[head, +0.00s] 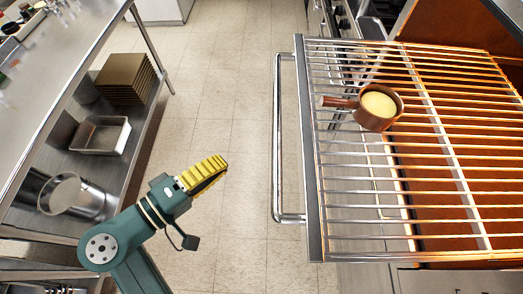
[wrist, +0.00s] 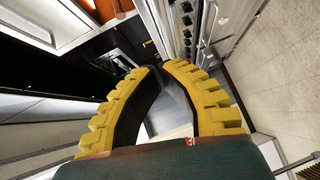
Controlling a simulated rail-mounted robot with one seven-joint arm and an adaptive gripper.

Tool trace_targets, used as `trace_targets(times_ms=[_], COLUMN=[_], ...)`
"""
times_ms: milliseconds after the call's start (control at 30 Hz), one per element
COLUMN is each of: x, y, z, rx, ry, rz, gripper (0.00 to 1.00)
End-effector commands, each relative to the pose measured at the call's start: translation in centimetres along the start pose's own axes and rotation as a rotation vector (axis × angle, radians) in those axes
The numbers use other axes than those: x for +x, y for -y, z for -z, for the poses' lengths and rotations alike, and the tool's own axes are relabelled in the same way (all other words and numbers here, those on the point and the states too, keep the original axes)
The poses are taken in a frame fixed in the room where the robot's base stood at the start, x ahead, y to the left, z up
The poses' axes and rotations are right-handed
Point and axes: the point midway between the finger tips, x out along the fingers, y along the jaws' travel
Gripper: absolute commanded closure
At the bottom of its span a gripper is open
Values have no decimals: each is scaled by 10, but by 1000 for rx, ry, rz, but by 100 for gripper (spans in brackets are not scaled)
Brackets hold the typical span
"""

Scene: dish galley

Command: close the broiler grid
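The broiler grid (head: 330,215) is a rack of shiny metal bars at the right of the head view. It sticks out of the orange-lit broiler toward the aisle. Its long upright handle (head: 278,140) is on its left side. My gripper (head: 224,168) has yellow ribbed fingers and is left of the handle, clear of it, over the floor. In the wrist view my gripper (wrist: 158,68) has its fingertips together, with nothing seen held between them.
A small copper pan (head: 372,107) with pale yellow contents sits on the grid, its handle pointing left. A steel shelf unit (head: 62,75) with stacked brown trays (head: 126,78) and a metal pan (head: 101,135) stands at the left. The tiled floor (head: 235,100) between is clear.

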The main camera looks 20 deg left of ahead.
Motion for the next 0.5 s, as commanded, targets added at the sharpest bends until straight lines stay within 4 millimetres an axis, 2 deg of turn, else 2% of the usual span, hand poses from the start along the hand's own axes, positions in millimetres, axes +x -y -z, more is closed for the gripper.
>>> trace_targets(times_ms=[33,300,500], x=[13,70,88], y=[0,1,0], z=[-2,-5,-25], rx=[1,1,2], ry=[7,6,2], rz=[0,1,1], gripper=[100,100,100])
